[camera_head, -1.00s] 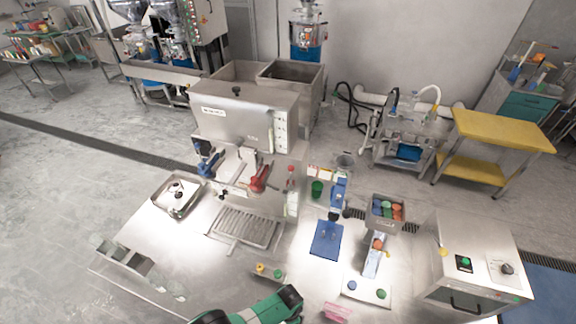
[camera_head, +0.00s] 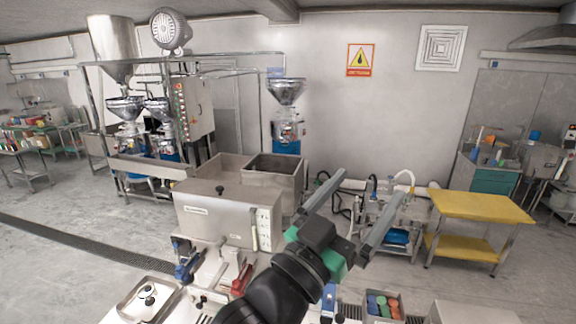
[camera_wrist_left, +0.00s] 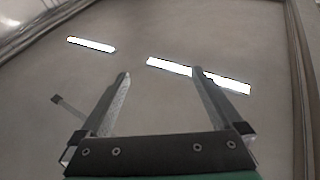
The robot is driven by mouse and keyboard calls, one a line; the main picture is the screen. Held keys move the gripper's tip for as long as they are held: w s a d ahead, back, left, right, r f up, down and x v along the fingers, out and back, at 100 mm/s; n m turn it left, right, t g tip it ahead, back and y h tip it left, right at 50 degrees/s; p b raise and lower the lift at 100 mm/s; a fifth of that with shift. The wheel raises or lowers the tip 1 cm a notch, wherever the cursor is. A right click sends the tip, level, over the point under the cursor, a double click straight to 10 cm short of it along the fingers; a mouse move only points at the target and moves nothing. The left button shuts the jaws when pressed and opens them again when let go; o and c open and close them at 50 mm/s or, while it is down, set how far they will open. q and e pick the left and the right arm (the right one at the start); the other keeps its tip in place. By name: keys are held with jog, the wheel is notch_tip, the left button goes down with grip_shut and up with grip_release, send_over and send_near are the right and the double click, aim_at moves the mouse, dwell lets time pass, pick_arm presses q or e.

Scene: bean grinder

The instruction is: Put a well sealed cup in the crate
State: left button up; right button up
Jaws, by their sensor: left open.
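My left gripper (camera_head: 371,186) is raised over the worktop in the head view, with its two long grey fingers wide apart and nothing between them. In the left wrist view the open fingers (camera_wrist_left: 161,74) point at the ceiling, with only lights and bare ceiling beyond. A metal box (camera_head: 383,306) with blue, green and orange round pieces shows at the bottom edge, below my gripper. I cannot tell if these are cup lids. No sealed cup or crate can be made out. My right gripper is not in view.
A steel machine (camera_head: 222,216) with blue (camera_head: 188,266) and red (camera_head: 241,279) handles stands left of my arm. A steel tray (camera_head: 147,298) lies at lower left. A yellow-topped table (camera_head: 482,207) stands at right. The near worktop is mostly outside the view.

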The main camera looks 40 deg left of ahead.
pick_arm(q)
jog(key=s+r+t, duration=0.5)
jog(key=s+r, duration=0.6)
jog(key=s, duration=0.3)
jog(key=shift+s+a+r+h, duration=0.35)
jog(key=shift+s+a+h, duration=0.05)
dwell(0.9)
